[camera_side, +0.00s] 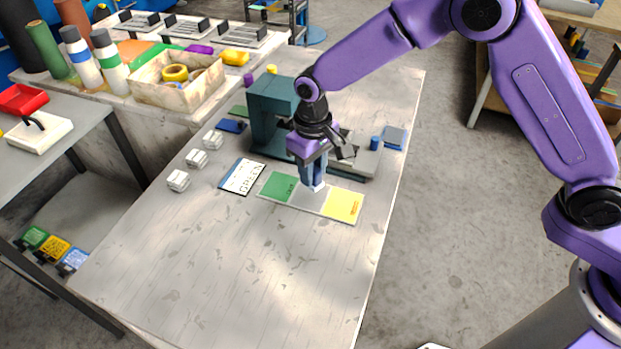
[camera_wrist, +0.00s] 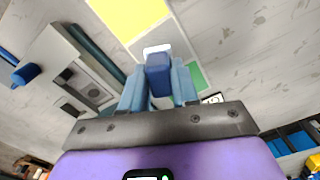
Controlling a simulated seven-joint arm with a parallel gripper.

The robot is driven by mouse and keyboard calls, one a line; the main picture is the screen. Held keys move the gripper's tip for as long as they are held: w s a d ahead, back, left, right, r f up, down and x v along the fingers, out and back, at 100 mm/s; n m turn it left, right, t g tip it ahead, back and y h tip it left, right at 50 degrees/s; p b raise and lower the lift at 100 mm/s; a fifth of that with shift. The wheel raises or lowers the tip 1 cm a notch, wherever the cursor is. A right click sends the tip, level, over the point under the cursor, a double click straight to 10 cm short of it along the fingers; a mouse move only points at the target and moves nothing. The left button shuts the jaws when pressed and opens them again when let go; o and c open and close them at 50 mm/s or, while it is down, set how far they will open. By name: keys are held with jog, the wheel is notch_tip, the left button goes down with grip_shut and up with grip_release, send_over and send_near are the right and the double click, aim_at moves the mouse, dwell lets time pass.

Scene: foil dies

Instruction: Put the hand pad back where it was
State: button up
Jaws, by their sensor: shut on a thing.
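My gripper (camera_side: 314,174) points down over the three-part board and is shut on a dark blue block with a white base, which I take for the hand pad (camera_wrist: 158,60). Its white base (camera_side: 317,188) shows just below the fingers in the side view. The board has a green part (camera_side: 278,187), a pale middle part (camera_side: 308,199) and a yellow part (camera_side: 343,205). The pad is at the pale middle part, by the green edge. I cannot tell whether it touches the board. The fingers hide part of it.
A dark green press (camera_side: 270,100) with a grey base stands right behind my gripper. A lettered card (camera_side: 242,176) lies left of the board. Several small white blocks (camera_side: 178,180) stand further left. A blue cylinder (camera_side: 376,143) stands at the right. The front of the table is clear.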

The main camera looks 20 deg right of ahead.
jog(key=shift+w+a+f, duration=0.1)
jog(key=shift+f, duration=0.15)
jog(key=shift+w+f, duration=0.1)
jog(key=shift+f, duration=1.5)
jog(key=shift+f, duration=0.15)
jog(key=o, duration=0.9)
jog(key=shift+o, duration=0.2)
notch_tip(320, 180, up, 12)
jog(key=shift+a+f, duration=0.1)
jog(key=shift+f, duration=0.1)
jog(key=shift+r, duration=0.4)
